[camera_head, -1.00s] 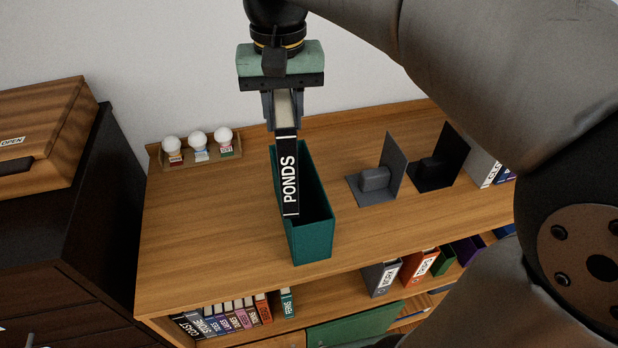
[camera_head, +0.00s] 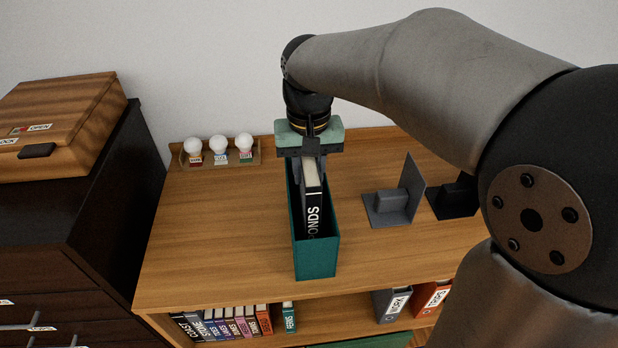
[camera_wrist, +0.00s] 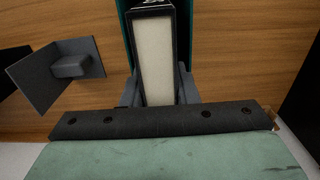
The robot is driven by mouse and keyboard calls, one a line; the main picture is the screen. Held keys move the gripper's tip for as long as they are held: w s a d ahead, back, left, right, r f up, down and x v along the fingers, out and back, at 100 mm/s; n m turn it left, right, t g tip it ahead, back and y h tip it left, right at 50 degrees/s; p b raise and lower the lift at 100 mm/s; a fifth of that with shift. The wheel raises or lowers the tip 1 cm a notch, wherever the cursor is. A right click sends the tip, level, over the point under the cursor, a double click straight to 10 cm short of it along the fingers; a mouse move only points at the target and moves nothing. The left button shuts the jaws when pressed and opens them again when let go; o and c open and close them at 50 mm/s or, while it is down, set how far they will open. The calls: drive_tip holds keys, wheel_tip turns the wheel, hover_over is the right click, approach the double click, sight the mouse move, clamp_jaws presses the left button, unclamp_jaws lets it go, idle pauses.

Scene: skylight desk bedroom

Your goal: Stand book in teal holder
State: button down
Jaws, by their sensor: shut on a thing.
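The black book labelled PONDS (camera_head: 315,207) stands upright, its lower part inside the teal holder (camera_head: 316,259) on the wooden desk top. The holder's front wall hides the book's bottom, so I cannot tell whether it touches the holder's floor. My gripper (camera_head: 311,172) is above the holder and shut on the upper part of the book. In the wrist view the book's pale page edge (camera_wrist: 155,65) sits between the fingers, and a strip of the teal holder (camera_wrist: 124,25) shows beside it.
A small rack with three white-topped bulbs (camera_head: 219,150) is at the back left. Books (camera_head: 222,324) and binders (camera_head: 391,304) fill the shelf below. A wooden box (camera_head: 62,125) sits on the dark cabinet at left.

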drive_tip(key=shift+f, duration=1.3)
drive_tip(key=shift+f, duration=0.15)
drive_tip(key=c, duration=1.1)
unclamp_jaws()
wheel_tip(320, 180, up, 12)
drive_tip(key=shift+r, duration=0.25)
